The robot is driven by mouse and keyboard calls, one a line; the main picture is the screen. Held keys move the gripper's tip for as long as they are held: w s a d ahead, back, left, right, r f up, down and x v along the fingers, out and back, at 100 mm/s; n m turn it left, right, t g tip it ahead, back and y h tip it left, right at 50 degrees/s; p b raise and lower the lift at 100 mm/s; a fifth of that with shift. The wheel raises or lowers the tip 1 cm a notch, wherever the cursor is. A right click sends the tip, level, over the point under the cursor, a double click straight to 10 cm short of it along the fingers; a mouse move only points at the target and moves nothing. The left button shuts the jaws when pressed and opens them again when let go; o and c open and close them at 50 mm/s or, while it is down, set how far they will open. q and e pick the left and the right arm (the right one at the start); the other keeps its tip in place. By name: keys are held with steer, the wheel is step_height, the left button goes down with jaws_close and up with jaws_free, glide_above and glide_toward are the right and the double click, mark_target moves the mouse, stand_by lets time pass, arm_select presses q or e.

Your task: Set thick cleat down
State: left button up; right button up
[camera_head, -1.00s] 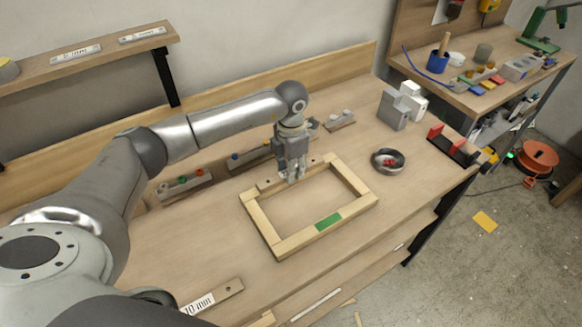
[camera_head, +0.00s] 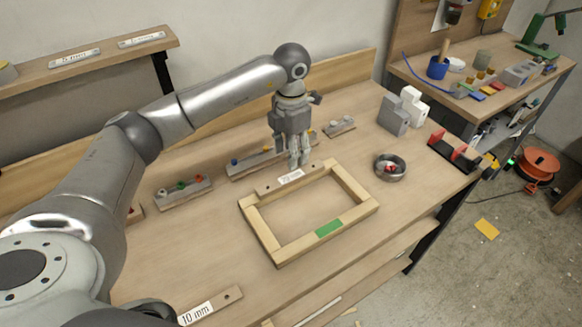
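The cleat with a white label reading about 20 mm (camera_head: 290,178), which I take as the thick cleat, lies along the back rail of the wooden frame (camera_head: 262,230). I cannot tell whether it rests on the rail or against it. My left gripper (camera_head: 299,162) points down just above and behind the cleat, with a small gap between its fingers and nothing between them. Another cleat, labelled 10 mm (camera_head: 230,296), lies at the bench's front left. My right gripper is not in view.
Strips with coloured knobs (camera_head: 184,191) stand along the back of the bench. A round bowl (camera_head: 390,167) with something red sits right of the frame. Grey blocks (camera_head: 392,115) and a red-and-black holder (camera_head: 453,152) stand farther right. The frame holds a green patch (camera_head: 328,228).

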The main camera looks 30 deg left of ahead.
arm_select(q)
step_height(320, 180, up, 4)
steer(key=shift+f, duration=0.15)
stand_by(0.5)
